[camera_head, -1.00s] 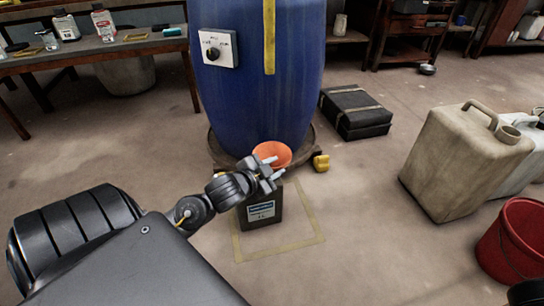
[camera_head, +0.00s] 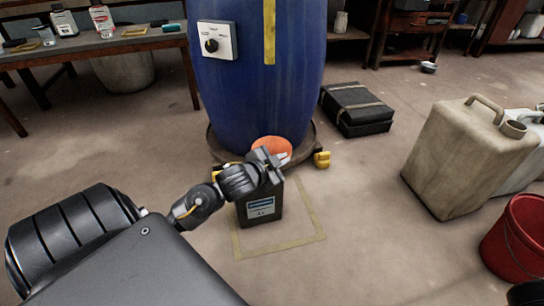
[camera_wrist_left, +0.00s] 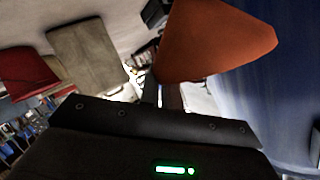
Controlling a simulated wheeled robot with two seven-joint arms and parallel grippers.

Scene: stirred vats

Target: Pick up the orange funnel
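The funnel's lower part and the canister's top are hidden behind my gripper. My right gripper is not in view.
The blue vat (camera_head: 262,95) stands close behind the funnel on a round base with a yellow caster (camera_head: 321,159). A black case (camera_head: 356,109) lies behind right. A beige jerrycan (camera_head: 468,155) and red bucket (camera_head: 515,240) stand right. Taped floor around the canister is clear.

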